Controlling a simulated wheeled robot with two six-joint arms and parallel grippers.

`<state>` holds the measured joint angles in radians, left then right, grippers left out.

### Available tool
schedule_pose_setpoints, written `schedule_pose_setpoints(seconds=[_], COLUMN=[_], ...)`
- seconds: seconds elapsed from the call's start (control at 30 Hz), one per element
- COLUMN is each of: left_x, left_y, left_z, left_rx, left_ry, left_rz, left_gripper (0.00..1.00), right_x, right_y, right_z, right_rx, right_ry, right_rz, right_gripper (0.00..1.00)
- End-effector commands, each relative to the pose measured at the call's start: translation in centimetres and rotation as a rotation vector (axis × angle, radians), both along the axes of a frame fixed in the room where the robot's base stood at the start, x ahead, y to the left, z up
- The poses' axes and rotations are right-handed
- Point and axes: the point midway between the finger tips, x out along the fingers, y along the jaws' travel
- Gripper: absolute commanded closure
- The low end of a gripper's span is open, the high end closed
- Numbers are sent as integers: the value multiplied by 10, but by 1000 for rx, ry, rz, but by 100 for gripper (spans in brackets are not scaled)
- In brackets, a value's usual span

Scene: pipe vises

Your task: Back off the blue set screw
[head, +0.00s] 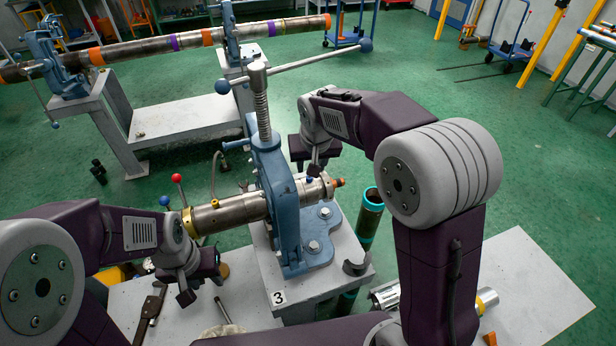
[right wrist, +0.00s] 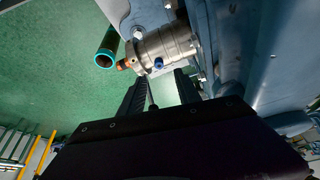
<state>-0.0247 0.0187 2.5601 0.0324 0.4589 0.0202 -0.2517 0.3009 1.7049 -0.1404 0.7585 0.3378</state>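The blue set screw (right wrist: 158,62) sits in the side of the grey metal end fitting (right wrist: 165,47) in the right wrist view. In the head view it is a small blue spot (head: 310,180) on the fitting right of the vise. My right gripper (head: 315,165) is just above the fitting. In the right wrist view its fingers (right wrist: 160,88) are apart, with a thin dark rod between them that I cannot identify; the screw lies beyond the fingertips. My left gripper (head: 202,288) is low at the left, below the pipe, its fingers apart and seemingly empty.
The blue vise (head: 275,180) clamps the pipe (head: 230,214) on a grey stand marked 3. An orange plug (head: 339,183) is at the fitting's end. A teal-rimmed tube (head: 369,218) stands right of the stand. Tools lie on the front table (head: 540,285).

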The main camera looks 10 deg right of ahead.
Motion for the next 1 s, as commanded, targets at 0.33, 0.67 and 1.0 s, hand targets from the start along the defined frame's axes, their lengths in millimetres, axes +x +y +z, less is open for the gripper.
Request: schedule_pose_setpoints(seconds=[0.33, 0.67, 1.0], left_x=[0, 0, 0], left_y=[0, 0, 0], left_z=[1, 1, 1], left_rx=[0, 0, 0], left_ry=[0, 0, 0], left_rz=[0, 0, 0], left_gripper=[60, 60, 60], right_x=[25, 30, 30], right_y=[-1, -1, -1], right_z=[-63, -73, -73], right_rx=[-1, 0, 0], right_ry=[3, 0, 1], right_rz=[0, 0, 0], right_gripper=[60, 60, 100])
